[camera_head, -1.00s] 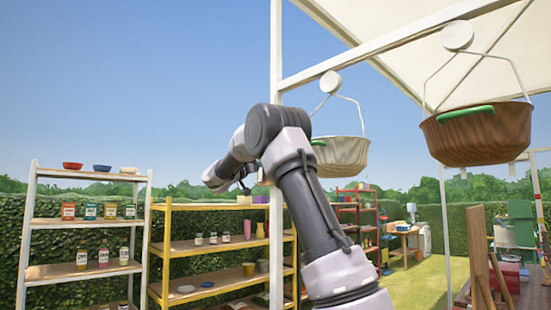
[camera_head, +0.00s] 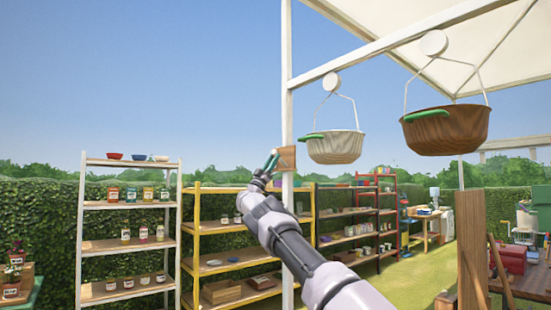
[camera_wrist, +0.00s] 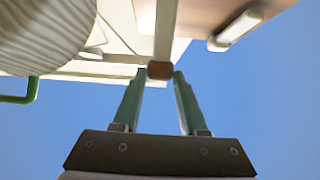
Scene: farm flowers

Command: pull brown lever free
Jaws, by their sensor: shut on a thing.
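The brown lever shows as a small brown block (camera_wrist: 160,70) between the tips of my gripper's green fingers in the wrist view. My gripper (camera_wrist: 158,76) is shut on it; the rest of the lever is hard to make out. In the head view my gripper (camera_head: 272,160) is at a small brown board (camera_head: 287,157) on the white post (camera_head: 287,110). The lever is too small to tell there. The brown board also shows at the top right of the wrist view (camera_wrist: 190,14), with a pale bar (camera_wrist: 240,26) beside it.
A white basket (camera_head: 334,147) and a brown basket (camera_head: 446,130) hang from the white beam right of the post. White shelves (camera_head: 128,160) and yellow shelves (camera_head: 238,262) with jars stand behind on the left.

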